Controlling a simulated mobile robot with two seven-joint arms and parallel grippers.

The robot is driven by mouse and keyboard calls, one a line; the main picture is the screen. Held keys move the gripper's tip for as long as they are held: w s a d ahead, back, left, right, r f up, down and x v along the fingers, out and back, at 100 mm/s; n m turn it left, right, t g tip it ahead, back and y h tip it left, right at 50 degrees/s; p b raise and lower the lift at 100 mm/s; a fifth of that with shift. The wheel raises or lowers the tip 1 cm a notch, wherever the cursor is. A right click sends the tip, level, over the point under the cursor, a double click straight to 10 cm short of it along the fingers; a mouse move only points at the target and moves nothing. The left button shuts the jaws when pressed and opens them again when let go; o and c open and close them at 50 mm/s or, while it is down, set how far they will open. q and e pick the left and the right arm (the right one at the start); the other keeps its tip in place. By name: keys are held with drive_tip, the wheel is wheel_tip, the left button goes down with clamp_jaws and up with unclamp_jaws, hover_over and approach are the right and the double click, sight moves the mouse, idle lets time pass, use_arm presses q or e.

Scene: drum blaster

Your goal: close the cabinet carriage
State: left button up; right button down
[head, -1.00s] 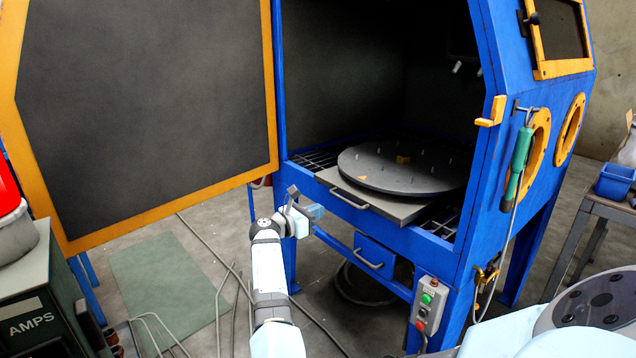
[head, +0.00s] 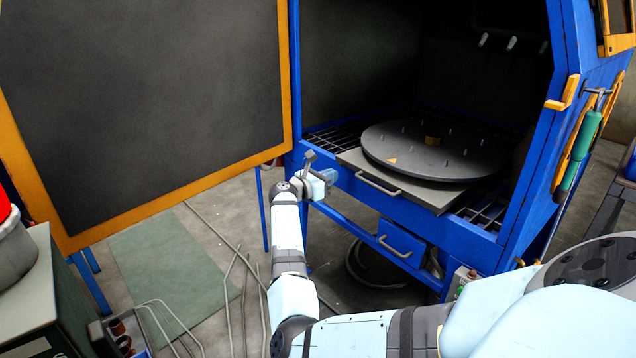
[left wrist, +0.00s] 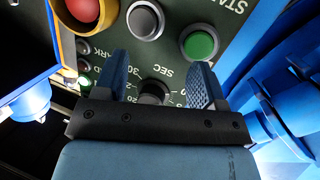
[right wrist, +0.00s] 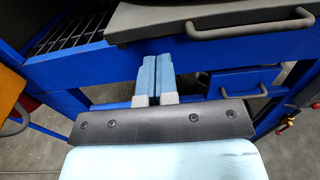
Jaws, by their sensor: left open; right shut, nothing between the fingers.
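The cabinet carriage (head: 425,194) is a grey plate with a front handle (head: 378,187), bearing a round turntable (head: 410,160). Its front sticks out a little past the open front of the blue cabinet (head: 455,238). In the right wrist view the carriage (right wrist: 150,22) and its handle (right wrist: 255,32) are at the top. My right gripper (head: 328,177) is shut and empty, left of the handle in the head view and apart from it. Its closed fingers (right wrist: 155,76) point at the blue front rail. My left gripper (left wrist: 160,85) is open before a control panel, outside the head view.
The cabinet door (head: 140,100) stands open at the left. A small blue drawer (head: 408,238) sits below the carriage. The control panel (left wrist: 228,75) has a green button and a knob by my left fingers. Cables lie on the floor near a green mat (head: 165,268).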

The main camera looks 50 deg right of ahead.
sight(353, 166)
drive_tip(key=d, duration=0.6)
drive_tip(key=shift+s+d+b, duration=0.35)
drive_tip(key=shift+d, duration=0.05)
use_arm(q)
drive_tip(key=shift+w+d+r+t+h, duration=0.1)
drive_tip(key=shift+d+r+t+h, duration=0.1)
drive_tip(key=shift+r, duration=0.3)
drive_tip(key=shift+w+d+r+t+h, duration=0.1)
drive_tip(key=shift+d+r+t+h, duration=0.1)
drive_tip(key=shift+r, duration=0.25)
